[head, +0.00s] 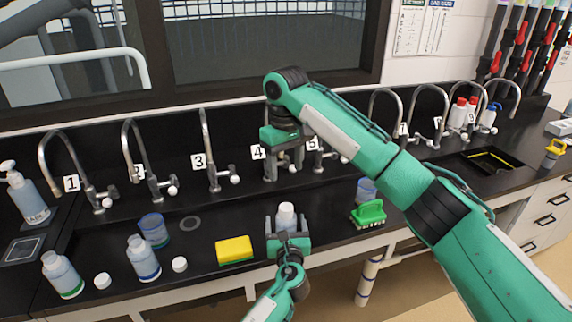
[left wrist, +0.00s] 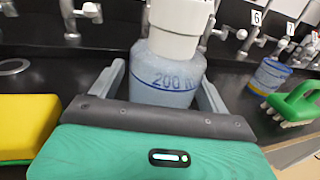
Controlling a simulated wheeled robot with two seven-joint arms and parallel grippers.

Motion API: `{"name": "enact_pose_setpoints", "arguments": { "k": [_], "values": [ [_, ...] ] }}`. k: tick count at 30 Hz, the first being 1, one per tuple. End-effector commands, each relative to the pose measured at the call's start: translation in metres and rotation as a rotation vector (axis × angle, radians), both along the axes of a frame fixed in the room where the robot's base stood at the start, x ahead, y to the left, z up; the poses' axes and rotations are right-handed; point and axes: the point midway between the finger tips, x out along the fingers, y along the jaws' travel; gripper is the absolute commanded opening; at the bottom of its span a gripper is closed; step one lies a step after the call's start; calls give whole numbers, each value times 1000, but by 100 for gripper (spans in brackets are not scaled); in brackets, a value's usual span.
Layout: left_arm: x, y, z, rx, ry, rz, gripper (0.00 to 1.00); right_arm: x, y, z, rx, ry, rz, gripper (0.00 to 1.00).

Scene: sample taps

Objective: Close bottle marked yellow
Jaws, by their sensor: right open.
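A translucent bottle with a white top (head: 286,216) stands at the counter's front, in the middle of the head view. My right gripper (head: 284,168) points down, open and empty, above and apart from the cap in the head view, by tap 4.
Left of it lie a yellow sponge (head: 234,250), a blue-banded bottle (head: 143,258), a green-banded bottle (head: 62,275) and two loose white caps (head: 180,264). A green brush (head: 369,213) and a beaker (head: 366,190) stand right. Several numbered taps (head: 207,150) line the back.

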Motion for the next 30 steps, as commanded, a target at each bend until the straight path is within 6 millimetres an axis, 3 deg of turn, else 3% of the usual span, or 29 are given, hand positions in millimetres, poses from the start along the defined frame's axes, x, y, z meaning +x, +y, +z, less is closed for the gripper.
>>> {"name": "enact_pose_setpoints", "arguments": {
  "k": [8,21,30],
  "values": [
    [-14,-1,-2,-2,1,0,78,0,0,-2,0,0,0,58],
    [-106,-10,-2,-2,2,-1,78,0,0,-14,0,0,0,58],
    [-136,-12,0,-1,1,0,78,0,0,-17,0,0,0,58]
  ]
}}
